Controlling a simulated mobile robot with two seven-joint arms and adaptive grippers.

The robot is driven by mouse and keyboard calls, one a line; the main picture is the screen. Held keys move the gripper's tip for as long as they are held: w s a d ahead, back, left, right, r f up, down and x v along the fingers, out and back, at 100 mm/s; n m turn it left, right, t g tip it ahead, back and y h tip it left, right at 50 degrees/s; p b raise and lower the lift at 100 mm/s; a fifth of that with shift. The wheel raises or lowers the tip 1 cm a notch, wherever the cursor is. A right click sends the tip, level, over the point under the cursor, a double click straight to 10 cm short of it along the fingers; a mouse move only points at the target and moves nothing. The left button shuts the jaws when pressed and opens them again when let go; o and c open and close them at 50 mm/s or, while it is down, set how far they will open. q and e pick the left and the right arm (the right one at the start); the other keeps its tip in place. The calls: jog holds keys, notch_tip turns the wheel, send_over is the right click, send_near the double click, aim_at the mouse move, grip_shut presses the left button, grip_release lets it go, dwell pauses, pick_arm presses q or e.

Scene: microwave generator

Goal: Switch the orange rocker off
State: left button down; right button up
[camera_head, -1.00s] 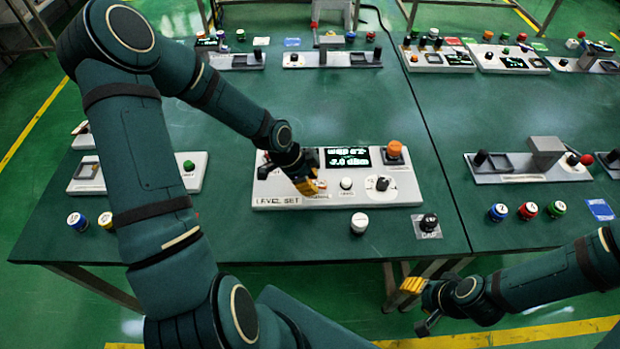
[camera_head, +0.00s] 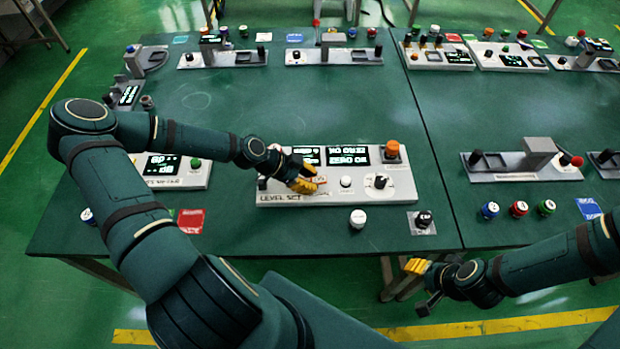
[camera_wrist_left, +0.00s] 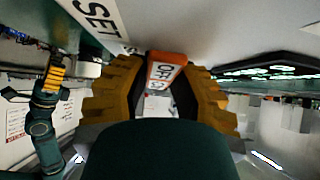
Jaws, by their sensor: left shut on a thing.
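The orange rocker (camera_wrist_left: 168,57), with a white "OFF" label, shows in the left wrist view between my left gripper's yellow fingers. It is on the front part of the white "LEVEL SET" panel (camera_head: 405,187). My left gripper (camera_head: 308,183) is low at the panel, left of the white button, shut on the rocker. In the head view the hand mostly hides the rocker. My right gripper (camera_head: 421,287) is in front of the table, away from the panel, its fingers apart and empty.
The panel has lit displays (camera_head: 348,155), an orange knob (camera_head: 392,149), a white button (camera_head: 346,181) and a dial (camera_head: 380,182). A white cap (camera_head: 358,219) and a black knob (camera_head: 424,219) stand in front. Other panels stand left, right and behind.

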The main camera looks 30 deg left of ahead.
pick_arm(q)
jog(key=shift+s+d+f, duration=0.1)
jog(key=c, duration=0.7)
grip_release()
jog(key=shift+c, duration=0.2)
jog(key=shift+a+r, duration=0.25)
jog(key=v, duration=1.1)
jog(key=shift+s, duration=0.2)
jog(key=shift+a+r, duration=0.1)
jog(key=shift+a, duration=0.05)
